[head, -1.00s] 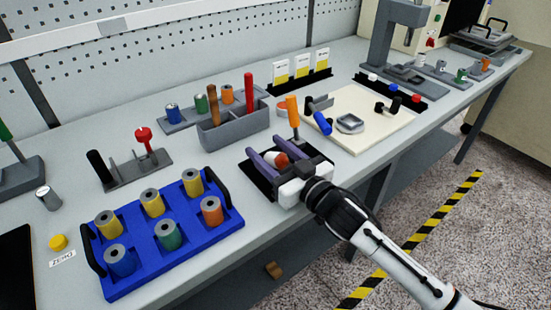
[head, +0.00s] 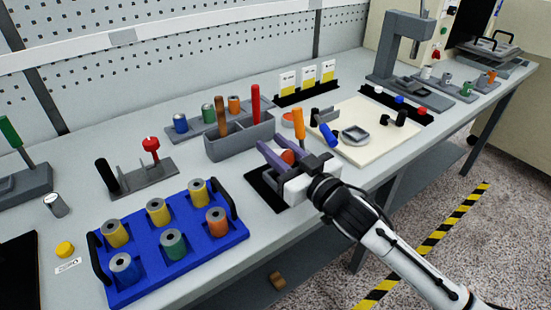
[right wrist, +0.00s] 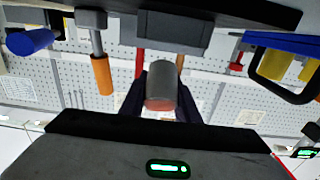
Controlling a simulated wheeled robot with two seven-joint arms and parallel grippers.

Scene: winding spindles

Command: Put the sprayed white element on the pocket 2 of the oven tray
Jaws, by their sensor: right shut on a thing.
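My right gripper (head: 270,148) is shut on a cylindrical element (head: 288,156) just above the front edge of the bench, over a black pad (head: 264,192). In the right wrist view the element (right wrist: 163,85) sits between the dark fingers; its side looks grey and its near end reddish. I see no clear white on it. A grey tray with black handles (head: 492,49) lies at the far back right and may be the oven tray; its pockets cannot be made out. My left gripper is out of view.
A blue tray (head: 140,285) with several coloured spools stands at front left. A grey tool box (head: 240,143) is behind my gripper. A cream board (head: 375,150) with small parts lies to the right. A grey rack (head: 460,92) holds several small cylinders further back.

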